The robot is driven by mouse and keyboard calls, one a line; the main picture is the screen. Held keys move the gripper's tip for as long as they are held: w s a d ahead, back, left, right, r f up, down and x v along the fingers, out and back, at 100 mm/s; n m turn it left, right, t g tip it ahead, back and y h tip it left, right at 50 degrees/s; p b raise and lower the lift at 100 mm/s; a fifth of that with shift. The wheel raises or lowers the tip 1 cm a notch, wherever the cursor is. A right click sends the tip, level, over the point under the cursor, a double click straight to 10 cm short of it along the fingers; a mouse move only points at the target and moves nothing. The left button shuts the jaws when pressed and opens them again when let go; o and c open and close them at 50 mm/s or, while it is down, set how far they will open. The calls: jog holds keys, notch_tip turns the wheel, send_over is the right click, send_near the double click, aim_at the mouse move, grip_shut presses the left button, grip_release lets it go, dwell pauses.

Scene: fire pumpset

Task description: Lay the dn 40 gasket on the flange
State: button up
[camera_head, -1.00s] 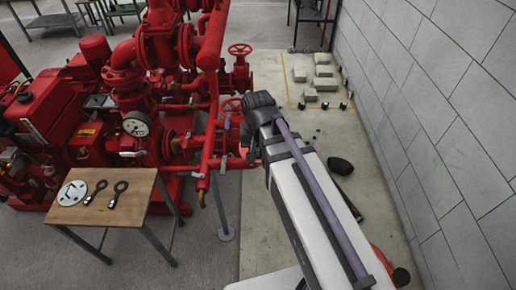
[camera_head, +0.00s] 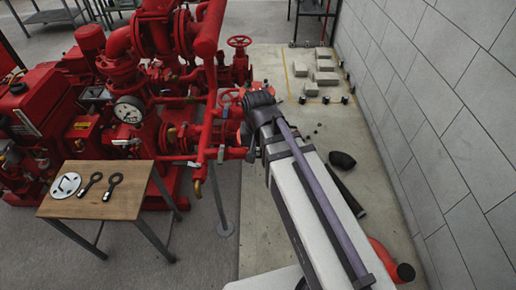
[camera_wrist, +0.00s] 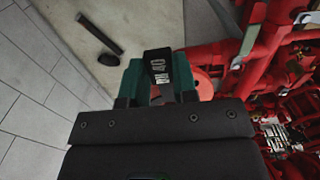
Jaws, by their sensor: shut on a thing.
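My gripper (camera_wrist: 160,88) has green fingers shut on the black tab of the DN 40 gasket (camera_wrist: 160,66), with white "40" lettering on the tab in the wrist view. The tab stands between the fingers; the gasket's ring is hidden from me. A round, lighter red face (camera_wrist: 204,84), perhaps the flange, shows just right of the fingers, partly covered by them. I cannot tell the gap between it and the gasket. In the head view my arm hides the gripper's fingers and the held gasket, beside the red pipework.
The red pumpset (camera_head: 130,95) with pipes and valves fills the left. A wooden table (camera_head: 130,203) holds two black paddle-shaped pieces (camera_head: 112,187) and a white disc (camera_head: 66,185). A grey wall (camera_head: 440,100) stands right. Black and red pipe pieces lie on the floor.

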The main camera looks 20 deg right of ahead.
jog(key=shift+f+b, duration=0.55)
jog(key=shift+f, duration=0.2)
dwell(0.7)
jog(key=o, duration=1)
notch_tip(320, 180, up, 11)
jog(key=p, duration=1.1)
jog(key=shift+f, duration=0.1)
jog(key=s+n, duration=0.1)
jog(key=s+d+n, duration=0.1)
jog(key=s, duration=0.1)
jog(key=s+d, duration=0.1)
jog(key=shift+s+d+n, duration=0.2)
jog(key=shift+s+n, duration=0.1)
jog(key=shift+n, duration=0.1)
